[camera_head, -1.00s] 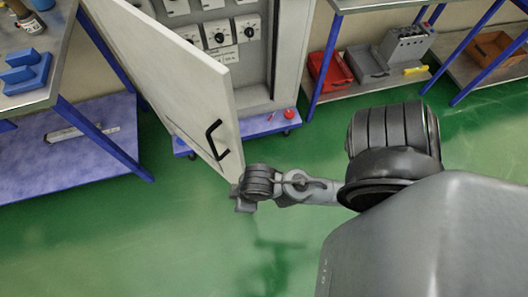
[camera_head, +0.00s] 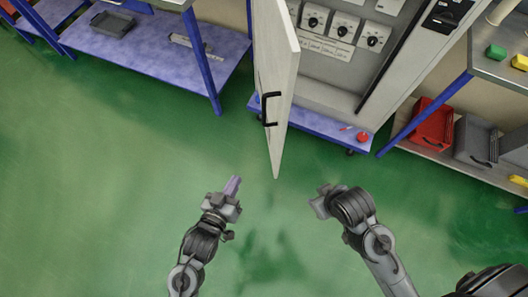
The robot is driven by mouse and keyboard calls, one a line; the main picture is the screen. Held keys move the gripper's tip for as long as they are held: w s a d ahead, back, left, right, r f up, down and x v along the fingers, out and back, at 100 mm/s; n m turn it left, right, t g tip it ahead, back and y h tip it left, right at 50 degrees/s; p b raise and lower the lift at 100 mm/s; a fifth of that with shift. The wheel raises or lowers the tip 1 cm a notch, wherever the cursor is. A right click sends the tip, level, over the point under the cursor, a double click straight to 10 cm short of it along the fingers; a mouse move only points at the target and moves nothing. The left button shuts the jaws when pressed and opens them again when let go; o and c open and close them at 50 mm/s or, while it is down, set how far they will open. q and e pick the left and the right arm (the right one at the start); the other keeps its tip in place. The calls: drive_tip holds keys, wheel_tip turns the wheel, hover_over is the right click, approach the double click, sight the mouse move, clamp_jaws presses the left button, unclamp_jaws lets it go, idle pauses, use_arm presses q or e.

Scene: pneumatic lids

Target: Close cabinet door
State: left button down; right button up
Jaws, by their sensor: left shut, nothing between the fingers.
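The cabinet door (camera_head: 279,85) is light grey, stands open and is seen nearly edge-on, swung out toward me from the cabinet (camera_head: 368,82). Its black handle (camera_head: 267,108) is on the left face. My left gripper (camera_head: 232,187) is shut and empty, below and left of the door's bottom corner, apart from the handle. My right gripper (camera_head: 320,201) is below and right of that corner, apart from the door. Its fingertips are too small and turned away to show whether they are open.
The cabinet stands on a blue wheeled base (camera_head: 320,121) with a red knob (camera_head: 363,137). A blue-legged shelf (camera_head: 150,52) is on the left. A workbench (camera_head: 500,70) with a red bin (camera_head: 432,124) beneath is on the right. The green floor in front is clear.

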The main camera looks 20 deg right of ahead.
use_arm(q)
drive_tip(key=d+f+m+g+h+b, duration=0.25)
drive_tip(key=d+h, duration=0.35)
drive_tip(key=d, duration=0.3)
drive_tip(key=m+g+h+b, duration=0.2)
drive_tip(key=m+g+b, duration=1.05)
drive_tip(key=b, duration=0.55)
approach(278, 148)
drive_tip(key=shift+t, duration=0.4)
drive_tip(key=d+b, duration=0.1)
drive_tip(key=s+d+b, duration=0.1)
drive_tip(key=d+b, duration=0.3)
drive_tip(key=shift+s+r, duration=0.15)
drive_tip(key=shift+s, duration=0.15)
drive_tip(key=shift+s+d+r+b, duration=0.15)
drive_tip(key=shift+d+b, duration=0.2)
drive_tip(key=shift+d, duration=0.4)
use_arm(e)
wheel_tip(278, 148, down, 28)
drive_tip(key=shift+r, duration=0.2)
